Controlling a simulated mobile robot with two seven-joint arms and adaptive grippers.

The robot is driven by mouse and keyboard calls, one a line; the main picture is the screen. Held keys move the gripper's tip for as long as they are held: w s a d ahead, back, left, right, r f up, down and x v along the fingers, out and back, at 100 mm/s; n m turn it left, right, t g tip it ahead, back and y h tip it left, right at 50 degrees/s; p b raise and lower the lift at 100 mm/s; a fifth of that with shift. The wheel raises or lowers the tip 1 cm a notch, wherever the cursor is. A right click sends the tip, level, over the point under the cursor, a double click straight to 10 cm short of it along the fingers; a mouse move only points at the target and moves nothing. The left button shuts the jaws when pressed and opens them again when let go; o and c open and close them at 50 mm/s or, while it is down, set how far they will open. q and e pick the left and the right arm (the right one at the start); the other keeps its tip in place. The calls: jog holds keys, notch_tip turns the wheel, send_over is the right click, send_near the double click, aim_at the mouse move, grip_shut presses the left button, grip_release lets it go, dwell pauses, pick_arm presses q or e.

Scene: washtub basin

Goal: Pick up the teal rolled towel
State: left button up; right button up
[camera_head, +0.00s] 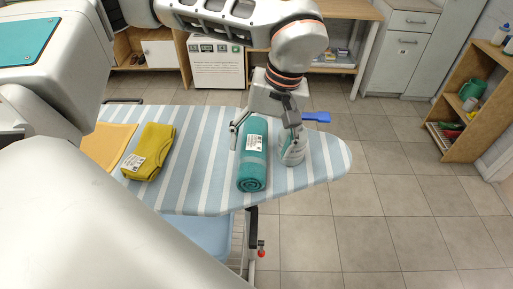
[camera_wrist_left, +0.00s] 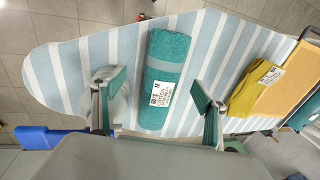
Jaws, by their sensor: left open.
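The teal rolled towel (camera_head: 252,172) lies on the striped ironing board (camera_head: 207,185), its spiral end facing me and a white label on top. In the left wrist view the towel (camera_wrist_left: 170,62) lies between the two fingers. My left gripper (camera_head: 266,138) is open over the far part of the towel, one finger on each side of it. In the left wrist view the gripper (camera_wrist_left: 157,97) is open and empty. I cannot tell whether the fingers touch the towel. My right gripper is not in view.
A folded yellow cloth (camera_head: 150,150) and an orange one (camera_head: 108,143) lie left. The board is bare near its right tip.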

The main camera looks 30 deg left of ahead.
aim_at(256, 154)
pick_arm(q)
jog(key=x, duration=0.4)
jog(key=shift+s+a+f, duration=0.1)
jog(key=shift+s+f, duration=0.1)
jog(key=shift+s, duration=0.25)
jog(key=shift+a+f, duration=0.1)
jog(key=shift+f, duration=0.45)
jog(key=c, duration=1.3)
